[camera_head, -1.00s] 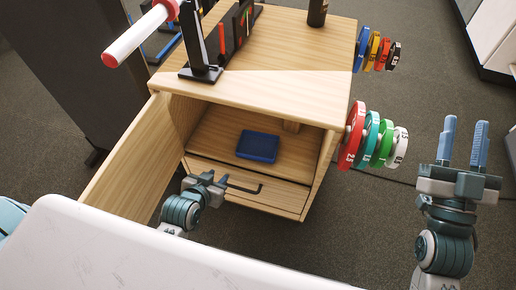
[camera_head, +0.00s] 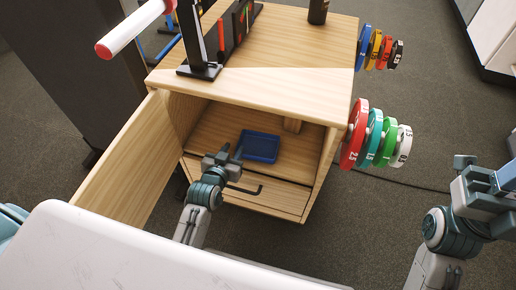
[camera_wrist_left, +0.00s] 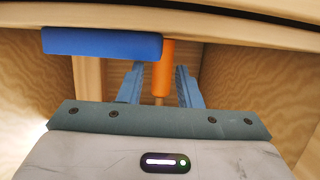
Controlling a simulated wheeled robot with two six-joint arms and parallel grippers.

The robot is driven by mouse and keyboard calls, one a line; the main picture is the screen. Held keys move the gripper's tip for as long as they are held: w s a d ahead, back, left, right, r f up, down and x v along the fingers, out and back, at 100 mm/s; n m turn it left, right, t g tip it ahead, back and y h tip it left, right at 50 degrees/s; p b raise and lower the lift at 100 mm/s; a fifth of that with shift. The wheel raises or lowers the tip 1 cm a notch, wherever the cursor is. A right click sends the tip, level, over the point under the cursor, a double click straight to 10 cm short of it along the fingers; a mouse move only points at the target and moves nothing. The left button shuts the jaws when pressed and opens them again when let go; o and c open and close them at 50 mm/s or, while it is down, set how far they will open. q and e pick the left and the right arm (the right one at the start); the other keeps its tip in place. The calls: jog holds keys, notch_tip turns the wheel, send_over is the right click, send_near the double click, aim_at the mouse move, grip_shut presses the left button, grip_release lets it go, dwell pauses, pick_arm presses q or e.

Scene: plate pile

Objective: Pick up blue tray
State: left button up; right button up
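The blue tray (camera_head: 261,146) lies on the floor of the open wooden cabinet, right of centre in the head view. In the left wrist view a blue block-like edge (camera_wrist_left: 100,42), probably the tray, shows at the upper left. My left gripper (camera_head: 231,152) is at the cabinet opening, just left of the tray. Its two fingers (camera_wrist_left: 160,68) stand apart in the wrist view, with no tray between them. My right gripper (camera_head: 507,180) is at the right edge of the head view, well away from the cabinet, and its fingers are partly cut off.
The cabinet door (camera_head: 130,158) stands open on the left. A drawer front with a black handle (camera_head: 246,190) is below the opening. Coloured weight plates (camera_head: 353,135) hang on the right side.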

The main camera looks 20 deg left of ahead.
aim_at(258, 146)
pick_arm(q)
jog(key=b+x, duration=0.1)
jog(key=x, duration=0.4)
jog(key=shift+w+b, duration=0.1)
jog(key=shift+b, duration=0.3)
grip_shut()
